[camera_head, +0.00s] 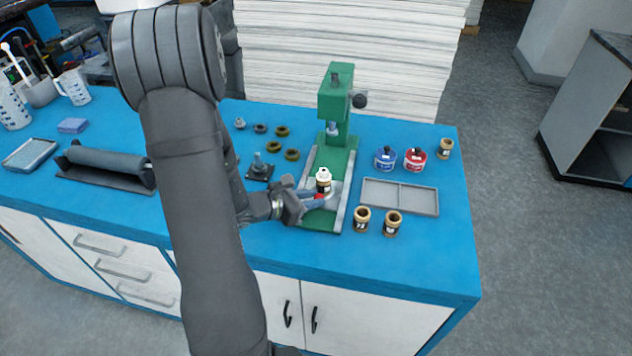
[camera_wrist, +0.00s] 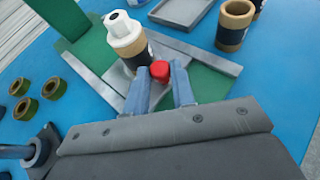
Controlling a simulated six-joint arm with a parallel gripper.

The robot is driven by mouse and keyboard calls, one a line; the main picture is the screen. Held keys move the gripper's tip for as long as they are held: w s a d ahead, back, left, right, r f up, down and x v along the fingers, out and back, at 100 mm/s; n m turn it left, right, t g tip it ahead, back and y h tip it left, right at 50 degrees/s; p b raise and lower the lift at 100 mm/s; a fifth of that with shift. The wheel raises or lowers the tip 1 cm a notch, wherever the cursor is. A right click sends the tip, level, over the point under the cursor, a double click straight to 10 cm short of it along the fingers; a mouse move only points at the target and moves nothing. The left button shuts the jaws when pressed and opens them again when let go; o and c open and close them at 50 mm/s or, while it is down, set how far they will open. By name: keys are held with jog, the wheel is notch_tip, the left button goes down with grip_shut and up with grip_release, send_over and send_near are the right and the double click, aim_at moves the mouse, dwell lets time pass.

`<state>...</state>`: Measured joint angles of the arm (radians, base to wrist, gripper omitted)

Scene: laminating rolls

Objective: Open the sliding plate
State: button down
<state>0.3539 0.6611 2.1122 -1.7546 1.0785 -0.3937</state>
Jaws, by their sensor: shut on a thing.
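The sliding plate (camera_head: 338,187) is a grey metal piece on the green base of a small press (camera_head: 335,105). A roll with a white top and dark label (camera_head: 323,181) stands upright on it. It also shows in the wrist view (camera_wrist: 127,40). A red knob (camera_wrist: 159,71) sits at the plate's near side, in front of the roll. My gripper (camera_head: 313,200) reaches in from the left at the front of the press. In the wrist view its blue-grey fingers (camera_wrist: 161,76) are shut on the red knob, one on each side. The knob's attachment is hidden.
A grey divided tray (camera_head: 400,197) and two brown rolls (camera_head: 377,222) stand close to the right of the press. Blue and red jars (camera_head: 400,159) are behind the tray. Several rings (camera_head: 284,131) and a dark stand (camera_head: 260,168) are on the left. The front strip of the blue table is clear.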

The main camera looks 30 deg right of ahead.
jog(key=shift+s+a, duration=1.45)
jog(key=shift+s, duration=0.1)
jog(key=c, duration=1.3)
grip_release()
jog(key=shift+o, duration=0.2)
jog(key=shift+a+r, duration=0.25)
jog(key=shift+a, duration=0.3)
jog(key=v, duration=1.6)
jog(key=shift+a, duration=0.2)
jog(key=x, duration=1.7)
jog(key=shift+r, duration=0.1)
